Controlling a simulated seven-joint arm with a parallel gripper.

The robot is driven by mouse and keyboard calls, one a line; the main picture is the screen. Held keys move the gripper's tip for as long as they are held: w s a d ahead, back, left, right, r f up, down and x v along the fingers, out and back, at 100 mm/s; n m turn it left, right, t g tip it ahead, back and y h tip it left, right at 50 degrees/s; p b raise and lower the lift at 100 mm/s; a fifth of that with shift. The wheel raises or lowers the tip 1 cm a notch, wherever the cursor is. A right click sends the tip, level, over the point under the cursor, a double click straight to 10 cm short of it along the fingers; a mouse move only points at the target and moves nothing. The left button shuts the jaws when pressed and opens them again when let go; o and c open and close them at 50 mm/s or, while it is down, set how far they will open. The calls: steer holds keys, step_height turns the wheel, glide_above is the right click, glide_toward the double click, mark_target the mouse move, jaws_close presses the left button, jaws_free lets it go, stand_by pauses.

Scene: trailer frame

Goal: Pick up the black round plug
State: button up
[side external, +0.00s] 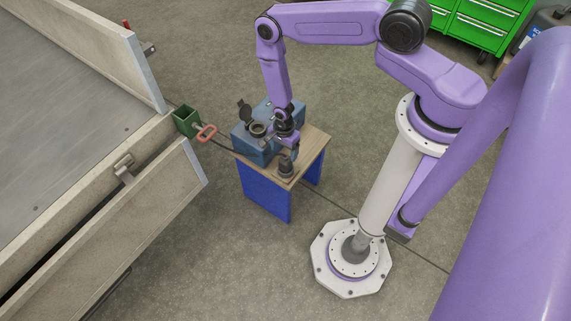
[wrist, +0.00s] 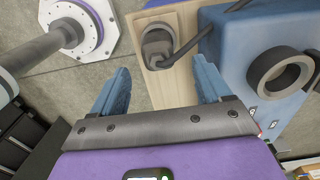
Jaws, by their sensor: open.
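The black round plug (side external: 286,168) stands on the wooden top of a small blue-sided table, near its front edge. In the wrist view the plug (wrist: 158,45) sits on the wood ahead of my fingertips, with a dark cable (wrist: 205,35) running from it toward the upper right. My gripper (side external: 291,150) is just above and behind the plug in the side view. In the wrist view my gripper (wrist: 163,75) has its two blue fingers spread wide with nothing between them. The plug lies beyond the fingertips, between their lines, apart from both.
A blue box (side external: 250,147) with a round socket (wrist: 280,75) and a raised lid stands on the table (side external: 314,141) beside the plug. A trailer (side external: 165,150) with a green bracket (side external: 186,121) and red handle (side external: 206,132) is left. Green drawers (side external: 487,22) stand behind.

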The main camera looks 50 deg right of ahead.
mark_target(286, 157)
steer(key=f, duration=0.3)
steer(key=shift+s+d+f, duration=0.15)
steer(key=shift+s, duration=0.05)
steer(key=shift+f, duration=0.95)
steer(key=shift+c, duration=0.2)
steer(key=c, duration=0.7)
